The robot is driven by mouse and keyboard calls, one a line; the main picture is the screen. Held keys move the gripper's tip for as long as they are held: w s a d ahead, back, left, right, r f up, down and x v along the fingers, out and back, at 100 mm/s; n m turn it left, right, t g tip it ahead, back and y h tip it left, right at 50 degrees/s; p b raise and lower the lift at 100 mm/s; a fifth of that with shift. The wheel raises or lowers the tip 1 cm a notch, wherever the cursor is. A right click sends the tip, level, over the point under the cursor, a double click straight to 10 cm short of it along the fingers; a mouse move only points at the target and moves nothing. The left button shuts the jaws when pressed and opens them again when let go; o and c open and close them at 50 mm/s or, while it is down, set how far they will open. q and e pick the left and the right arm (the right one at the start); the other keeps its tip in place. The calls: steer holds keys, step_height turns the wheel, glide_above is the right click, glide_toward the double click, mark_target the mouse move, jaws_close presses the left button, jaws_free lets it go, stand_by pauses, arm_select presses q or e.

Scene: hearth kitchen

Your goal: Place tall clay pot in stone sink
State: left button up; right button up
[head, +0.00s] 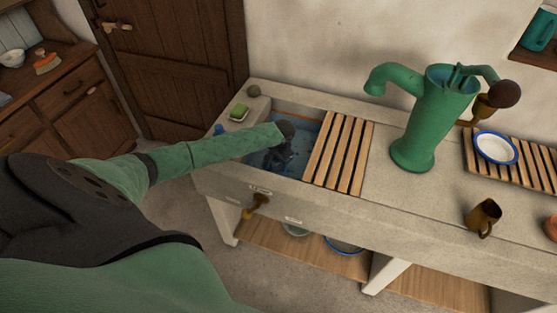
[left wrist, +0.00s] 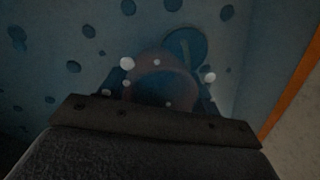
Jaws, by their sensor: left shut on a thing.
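The stone sink (head: 308,136) has a blue basin set in the pale stone counter, with its left part uncovered. My left arm reaches over the front edge, and my left gripper (head: 279,156) is down inside the basin. In the left wrist view, the left gripper (left wrist: 165,92) is shut on a dull brownish, rounded form with a rim, which looks like the tall clay pot (left wrist: 160,62). The blue, spotted basin surface lies close behind it. The pot cannot be clearly made out in the head view, and whether its base touches the basin is hidden. My right gripper is not in view.
A slatted wooden rack (head: 341,152) stands directly right of the basin opening. A green hand pump (head: 425,118) rises beyond it. A green soap block (head: 239,112) lies left of the basin. A brown jug (head: 483,217) and a blue-rimmed plate (head: 497,148) are at the right.

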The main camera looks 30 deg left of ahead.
arm_select(q)
steer(key=o, duration=1.1)
steer(key=shift+f, duration=0.1)
steer(key=shift+c, duration=0.2)
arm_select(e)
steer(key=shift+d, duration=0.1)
arm_select(q)
steer(key=shift+r, duration=0.3)
step_height(320, 180, up, 12)
steer(key=d+b, duration=0.1)
steer(key=b, duration=0.2)
steer(key=shift+s+d+f, duration=0.2)
steer(key=shift+s+d, duration=0.05)
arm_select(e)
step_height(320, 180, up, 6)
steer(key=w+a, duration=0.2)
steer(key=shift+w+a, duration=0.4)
